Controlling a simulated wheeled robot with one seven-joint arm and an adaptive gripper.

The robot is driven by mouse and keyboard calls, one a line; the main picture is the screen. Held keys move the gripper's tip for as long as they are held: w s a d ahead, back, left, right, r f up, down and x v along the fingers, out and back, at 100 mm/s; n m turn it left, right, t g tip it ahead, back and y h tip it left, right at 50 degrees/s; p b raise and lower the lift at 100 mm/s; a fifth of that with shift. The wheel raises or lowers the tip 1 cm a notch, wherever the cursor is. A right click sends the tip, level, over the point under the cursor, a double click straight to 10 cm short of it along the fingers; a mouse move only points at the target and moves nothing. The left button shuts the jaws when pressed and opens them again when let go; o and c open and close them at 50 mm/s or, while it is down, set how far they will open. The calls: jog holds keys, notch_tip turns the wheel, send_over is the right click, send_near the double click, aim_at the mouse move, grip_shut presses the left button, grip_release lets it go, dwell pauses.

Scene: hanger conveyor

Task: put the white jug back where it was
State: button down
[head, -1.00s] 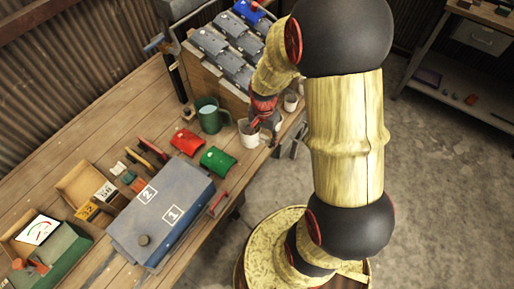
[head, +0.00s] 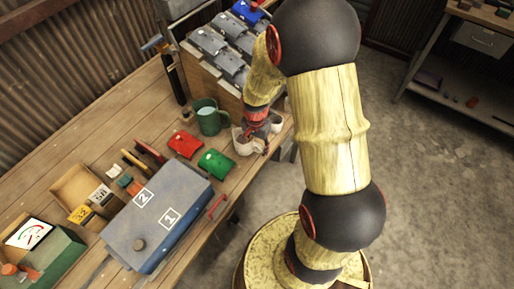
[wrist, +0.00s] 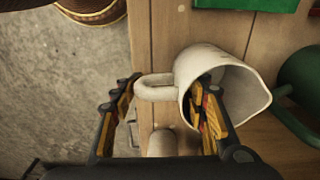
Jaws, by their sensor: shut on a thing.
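The white jug (head: 242,145) is near the table's front edge, in front of the green mug (head: 211,118). In the wrist view, the jug (wrist: 203,62) shows its open mouth and spout to the right and its handle to the left. My gripper (head: 258,130) is at the jug; in the wrist view, my gripper (wrist: 163,98) has one finger in the jug's mouth and the other outside, beyond the handle. It is shut on the jug, with wall and handle between the fingers. I cannot tell whether the jug's base touches the table.
A small white cup (wrist: 161,143) is close below the jug in the wrist view. A red box (head: 185,144) and a green box (head: 215,163) lie nearby. A large grey-blue case (head: 160,215) is nearer. The table's front edge is close.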

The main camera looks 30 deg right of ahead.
jog(key=c, duration=1)
grip_release()
jog(key=r+p, duration=0.2)
jog(key=r, duration=0.4)
jog(key=r+p, duration=0.2)
jog(key=r, duration=0.3)
jog(key=shift+a+r, duration=0.2)
jog(key=shift+r, duration=0.2)
jog(key=s+a+r+n+t, duration=0.2)
jog(key=s+a+r+n, duration=0.2)
jog(key=r, duration=0.4)
jog(key=s+a+r+n+t, duration=0.1)
jog(key=s+a+r+n, duration=0.3)
jog(key=r, duration=0.4)
jog(key=s+a+r+n+t, duration=0.2)
jog(key=s+a+r+n, duration=0.2)
jog(key=r, duration=0.4)
jog(key=shift+s+a+n+t, duration=0.15)
jog(key=shift+s+n, duration=0.1)
jog(key=shift+s, duration=0.4)
jog(key=shift+s+a+n+t, duration=0.15)
jog(key=shift+s+n, duration=0.1)
jog(key=shift+s, duration=0.35)
jog(key=shift+d, duration=0.1)
